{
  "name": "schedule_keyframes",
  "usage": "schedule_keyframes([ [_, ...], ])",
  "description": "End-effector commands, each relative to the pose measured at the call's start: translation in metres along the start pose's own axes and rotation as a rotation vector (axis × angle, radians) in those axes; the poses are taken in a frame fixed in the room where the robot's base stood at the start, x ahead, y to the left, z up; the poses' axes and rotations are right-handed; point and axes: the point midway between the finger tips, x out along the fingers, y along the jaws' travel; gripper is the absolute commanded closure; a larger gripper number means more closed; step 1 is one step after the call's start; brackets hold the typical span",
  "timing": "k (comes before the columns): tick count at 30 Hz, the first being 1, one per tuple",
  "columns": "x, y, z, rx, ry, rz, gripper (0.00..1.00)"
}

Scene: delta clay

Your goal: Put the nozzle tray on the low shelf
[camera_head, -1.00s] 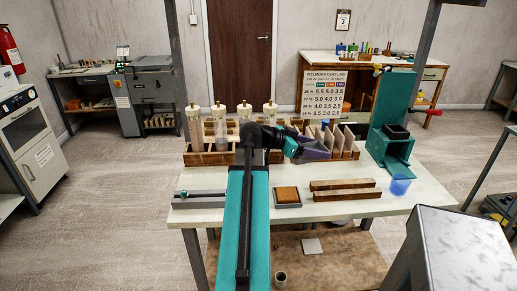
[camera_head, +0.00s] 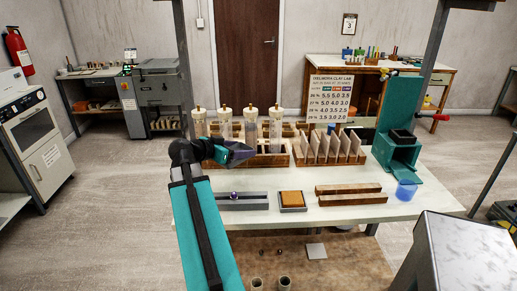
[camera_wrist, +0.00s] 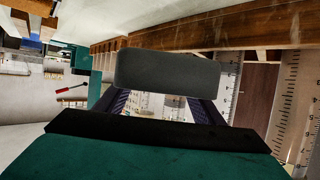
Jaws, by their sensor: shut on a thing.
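My gripper (camera_head: 240,153) has dark purple fingers and hangs over the left part of the table, in front of the clear tubes. In the wrist view, a dark grey rounded block (camera_wrist: 166,73) sits between the fingers, which are shut on it. I cannot tell whether this block is the nozzle tray. A long grey tray (camera_head: 255,201) with a small purple piece on it lies on the table below the gripper; my arm may hide its left part. The low shelf (camera_head: 345,268) is the brown board under the table.
The low shelf holds two small cups (camera_head: 270,283) and a pale tile (camera_head: 316,251). On the table (camera_head: 420,208) are an orange block (camera_head: 291,198), two wooden bars (camera_head: 350,194), a rack of upright slabs (camera_head: 328,148) and a teal press (camera_head: 400,140). A grey box (camera_head: 465,255) fills the right foreground.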

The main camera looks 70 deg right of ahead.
Motion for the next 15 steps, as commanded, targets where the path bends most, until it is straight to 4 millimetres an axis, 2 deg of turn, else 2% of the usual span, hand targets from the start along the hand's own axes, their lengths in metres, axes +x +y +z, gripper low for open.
schedule_keyframes([
  [3,-0.024,-0.026,0.014,-0.028,0.0,-0.068,0.6],
  [15,-0.111,-0.103,0.063,-0.128,0.0,-0.306,0.6],
])
